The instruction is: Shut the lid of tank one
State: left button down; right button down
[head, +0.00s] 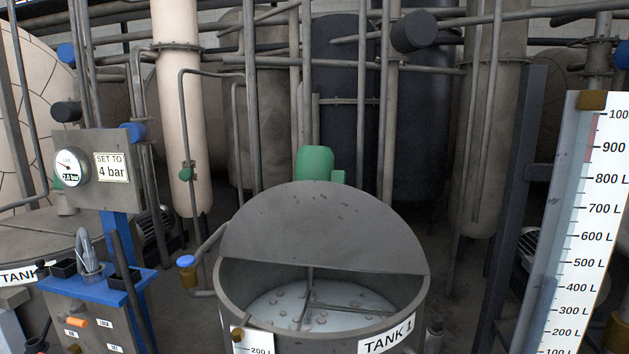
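Tank one (222,305) is a round grey metal vessel at the bottom centre, with a white "TANK 1" label (386,337) on its front right. Its lid (322,232) is a dark grey half-round plate. It stands raised, with its straight edge low across the middle of the tank mouth and its curved edge up. The front half of the mouth is open and shows pale liquid (335,293) with bubbles and thin rods inside. Neither of my grippers is in view.
A green motor-like part (315,163) rises behind the lid. A blue-capped valve (187,262) is at the tank's left. A blue control stand (97,300) with a gauge box (92,170) stands left. A tall litre scale (590,220) stands right. Pipes fill the back.

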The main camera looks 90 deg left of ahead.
aim_at(318, 223)
jog(key=u, duration=2.35)
